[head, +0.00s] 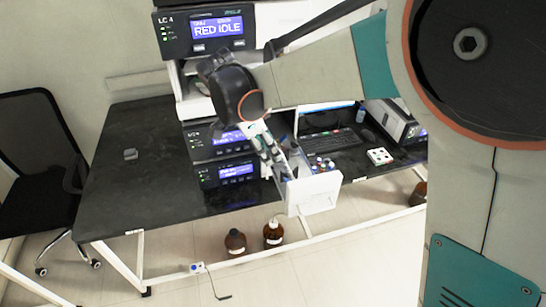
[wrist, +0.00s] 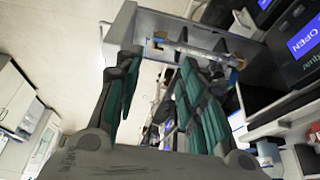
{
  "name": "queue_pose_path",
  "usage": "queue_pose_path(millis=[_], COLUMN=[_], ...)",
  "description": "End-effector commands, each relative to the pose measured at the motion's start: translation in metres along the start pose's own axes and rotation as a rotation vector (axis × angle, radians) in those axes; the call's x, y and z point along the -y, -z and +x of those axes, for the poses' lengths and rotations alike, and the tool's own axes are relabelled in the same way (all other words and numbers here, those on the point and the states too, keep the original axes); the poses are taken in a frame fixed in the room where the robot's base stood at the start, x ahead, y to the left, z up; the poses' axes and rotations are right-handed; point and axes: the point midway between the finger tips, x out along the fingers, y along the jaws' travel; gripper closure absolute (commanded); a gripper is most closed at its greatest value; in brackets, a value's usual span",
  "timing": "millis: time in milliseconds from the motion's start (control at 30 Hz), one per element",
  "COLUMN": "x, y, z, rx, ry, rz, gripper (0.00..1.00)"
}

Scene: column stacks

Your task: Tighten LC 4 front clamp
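The LC 4 unit (head: 205,28) stands at the upper left of the head view; its blue screen reads "RED IDLE". A pale open drawer (head: 313,192) sticks out from the stack past the table's front edge. My gripper (head: 270,150) is over the drawer. In the wrist view my gripper (wrist: 160,65) has its fingers apart, with nothing clearly between them. The clamp's tightness cannot be seen.
A blue screen reading "OPEN" (wrist: 304,38) is at the wrist view's right. Brown bottles (head: 273,233) stand below. The table's left part is mostly free.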

Motion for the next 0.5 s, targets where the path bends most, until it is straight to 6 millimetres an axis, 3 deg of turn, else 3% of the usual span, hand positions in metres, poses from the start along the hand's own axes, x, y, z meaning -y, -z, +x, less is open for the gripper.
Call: queue_pose_path(millis=[167, 500], x=[-0.002, -0.002], y=[-0.006, -0.006], z=[0.009, 0.071], rx=[0.001, 0.002], ry=[-0.006, -0.005], rz=[0.017, 0.016], gripper=[0.63, 0.63])
